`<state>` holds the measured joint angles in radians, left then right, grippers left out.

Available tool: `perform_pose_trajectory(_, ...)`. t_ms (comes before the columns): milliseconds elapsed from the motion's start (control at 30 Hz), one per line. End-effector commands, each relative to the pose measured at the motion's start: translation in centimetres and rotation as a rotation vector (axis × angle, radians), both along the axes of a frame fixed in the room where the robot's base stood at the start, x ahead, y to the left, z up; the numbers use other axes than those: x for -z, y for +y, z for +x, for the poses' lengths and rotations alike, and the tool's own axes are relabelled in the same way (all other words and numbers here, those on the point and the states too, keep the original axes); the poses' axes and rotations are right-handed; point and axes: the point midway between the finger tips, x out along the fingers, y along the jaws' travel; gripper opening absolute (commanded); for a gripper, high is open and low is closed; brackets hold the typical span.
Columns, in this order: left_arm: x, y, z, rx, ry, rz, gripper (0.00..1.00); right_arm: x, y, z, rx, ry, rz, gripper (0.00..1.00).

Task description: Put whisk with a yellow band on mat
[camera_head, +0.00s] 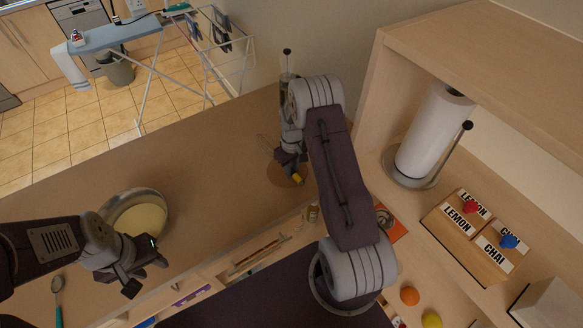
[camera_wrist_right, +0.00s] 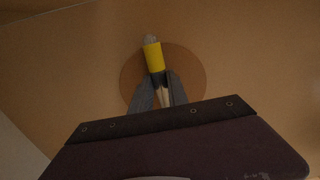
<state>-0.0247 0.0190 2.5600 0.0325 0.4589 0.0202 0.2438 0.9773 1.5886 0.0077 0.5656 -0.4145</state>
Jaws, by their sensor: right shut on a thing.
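The whisk has a yellow band (camera_head: 298,179) near its handle end, and its thin wires (camera_head: 265,143) reach up and left. My right gripper (camera_head: 291,167) is shut on the whisk's handle. In the right wrist view the yellow band (camera_wrist_right: 153,56) stands out beyond the fingertips (camera_wrist_right: 157,80). A round brown mat (camera_wrist_right: 191,72) lies behind the handle in that view. The mat (camera_head: 276,174) is faint in the head view, partly hidden by the gripper. I cannot tell whether the whisk touches it. My left gripper (camera_head: 145,277) appears open and empty near a bowl.
A bowl (camera_head: 160,204) with pale contents and a teal-handled spoon (camera_head: 58,300) are at the left. A shelf unit at the right holds a paper towel roll (camera_head: 435,135) and tea boxes (camera_head: 478,235). The counter between bowl and mat is clear.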

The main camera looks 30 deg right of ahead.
Motion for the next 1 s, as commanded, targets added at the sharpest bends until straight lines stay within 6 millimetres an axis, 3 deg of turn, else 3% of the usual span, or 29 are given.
perform_pose_trajectory(233,0.4,0.0,0.0,0.0,0.0,0.0,0.38,0.4,0.0,0.0,0.0,0.0,0.0,0.0)
perform_pose_trajectory(267,0.2,0.0,0.0,0.0,0.0,0.0,0.38,0.2,0.0,0.0,0.0,0.0,0.0,0.28)
perform_pose_trajectory(300,0.2,0.0,0.0,0.0,0.0,0.0,0.38,0.2,0.0,0.0,0.0,0.0,0.0,0.39)
perform_pose_trajectory(333,0.2,0.0,0.0,0.0,0.0,0.0,0.38,0.2,0.0,0.0,0.0,0.0,0.0,0.42)
perform_pose_trajectory(733,0.3,0.0,0.0,0.0,0.0,0.0,0.38,-0.7,0.0,0.1,0.0,-0.002,-0.001,0.42)
perform_pose_trajectory(1000,1.6,0.0,0.0,0.0,0.0,0.0,0.38,-6.8,0.0,0.1,0.0,-0.006,-0.002,0.42)
